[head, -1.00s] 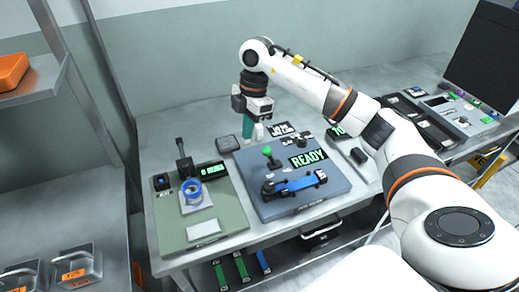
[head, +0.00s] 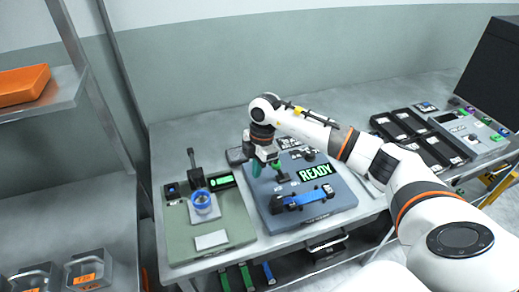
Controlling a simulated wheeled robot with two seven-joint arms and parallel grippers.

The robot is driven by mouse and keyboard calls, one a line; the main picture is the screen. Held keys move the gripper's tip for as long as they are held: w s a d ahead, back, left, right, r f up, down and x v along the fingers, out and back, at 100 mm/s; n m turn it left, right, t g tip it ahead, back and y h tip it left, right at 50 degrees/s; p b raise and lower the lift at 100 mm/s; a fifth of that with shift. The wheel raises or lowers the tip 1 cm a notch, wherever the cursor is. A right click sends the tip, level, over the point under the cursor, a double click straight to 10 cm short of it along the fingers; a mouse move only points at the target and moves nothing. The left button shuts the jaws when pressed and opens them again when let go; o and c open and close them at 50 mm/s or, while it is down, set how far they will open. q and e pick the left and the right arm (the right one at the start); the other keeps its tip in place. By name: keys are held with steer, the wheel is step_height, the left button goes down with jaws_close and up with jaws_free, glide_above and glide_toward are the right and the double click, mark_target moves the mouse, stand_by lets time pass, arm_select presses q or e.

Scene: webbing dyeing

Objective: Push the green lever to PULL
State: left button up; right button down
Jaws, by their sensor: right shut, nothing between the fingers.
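The green lever (head: 277,166) stands on the blue-grey panel (head: 345,197), left of a green READY display (head: 316,171). My right gripper (head: 257,169) points down just left of the lever, with its teal fingertips shut and empty at about knob height. Whether the fingertips touch the lever cannot be told. A blue strap (head: 301,198) lies across a black fixture in front of the lever. The PULL marking is too small to read. My left gripper is not in view.
Left of the panel is a green board (head: 180,240) with a blue tape roll (head: 202,201), a black post (head: 195,170) and a small display (head: 221,181). Black trays (head: 410,125) lie farther right. A metal shelf upright stands at the left.

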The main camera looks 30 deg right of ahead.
steer(key=shift+s+d+p, duration=0.15)
steer(key=shift+d+p, duration=0.7)
steer(key=shift+d, duration=1.1)
steer(key=shift+d+r, duration=0.1)
steer(key=shift+d+r+y, duration=0.1)
steer(key=shift+d+y, duration=0.1)
steer(key=shift+y, duration=0.1)
steer(key=shift+d, duration=0.1)
steer(key=shift+s+d+r+t+y+b, duration=0.2)
steer(key=shift+d+y+b, duration=0.15)
steer(key=shift+d+y, duration=0.25)
steer(key=shift+s+d+r+t+y+b, duration=0.1)
steer(key=shift+s+d+t+y+b, duration=0.15)
steer(key=shift+d+y, duration=0.35)
steer(key=d+y, duration=0.1)
steer(key=d+y+b, duration=0.1)
steer(key=y, duration=0.1)
steer(key=d+t+y+b, duration=0.1)
steer(key=shift+s+d+r, duration=0.15)
steer(key=shift+s+d, duration=0.15)
steer(key=shift+d, duration=0.05)
steer(key=shift+s+d, duration=0.15)
steer(key=shift+d, duration=0.4)
